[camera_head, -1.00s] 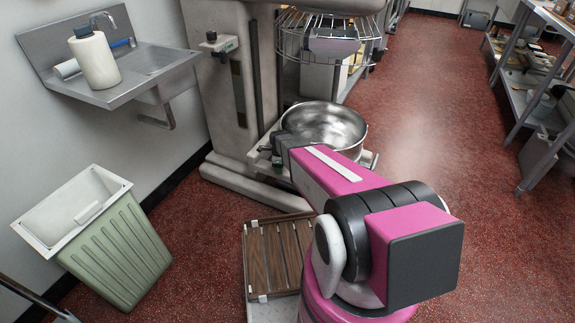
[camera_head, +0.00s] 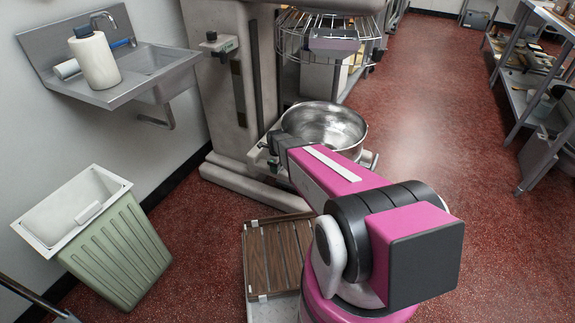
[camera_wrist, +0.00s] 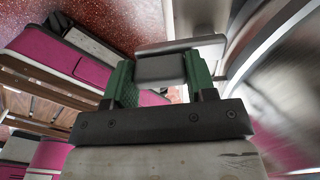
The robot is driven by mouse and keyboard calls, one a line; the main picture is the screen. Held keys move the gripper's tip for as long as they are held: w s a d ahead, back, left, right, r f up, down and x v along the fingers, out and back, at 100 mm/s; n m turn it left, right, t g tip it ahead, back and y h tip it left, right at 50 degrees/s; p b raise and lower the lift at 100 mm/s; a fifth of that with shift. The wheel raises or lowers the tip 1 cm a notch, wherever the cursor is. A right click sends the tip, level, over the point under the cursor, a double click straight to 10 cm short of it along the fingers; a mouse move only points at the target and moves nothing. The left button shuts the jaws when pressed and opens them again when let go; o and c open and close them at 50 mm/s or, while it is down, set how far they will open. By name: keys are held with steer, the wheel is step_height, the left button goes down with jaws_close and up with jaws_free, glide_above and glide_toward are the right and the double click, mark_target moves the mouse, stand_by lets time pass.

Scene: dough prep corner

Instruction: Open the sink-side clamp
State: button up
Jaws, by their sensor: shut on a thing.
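The sink-side clamp (camera_wrist: 162,68) shows in the wrist view as a small dark grey block with a pale grey top. My gripper (camera_wrist: 159,84) has a green finger on each side of this block and is shut on it. In the head view my gripper (camera_head: 268,146) is at the left, sink-facing side of the steel mixer bowl (camera_head: 330,122). My pink arm hides part of it there, and the clamp's exact angle cannot be told. The bowl's metal wall (camera_wrist: 285,85) is close on the right in the wrist view.
The mixer column (camera_head: 228,110) stands behind the clamp, with a wire guard (camera_head: 290,42) above the bowl. A steel sink (camera_head: 150,62) is at the upper left, a green bin (camera_head: 118,250) below it. A slatted wooden rack (camera_head: 272,262) is beside my base. Floor is free on the right.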

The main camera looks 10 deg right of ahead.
steer(key=o, duration=1)
step_height(320, 180, up, 11)
stand_by(0.9)
steer(key=shift+f, duration=0.1)
stand_by(0.4)
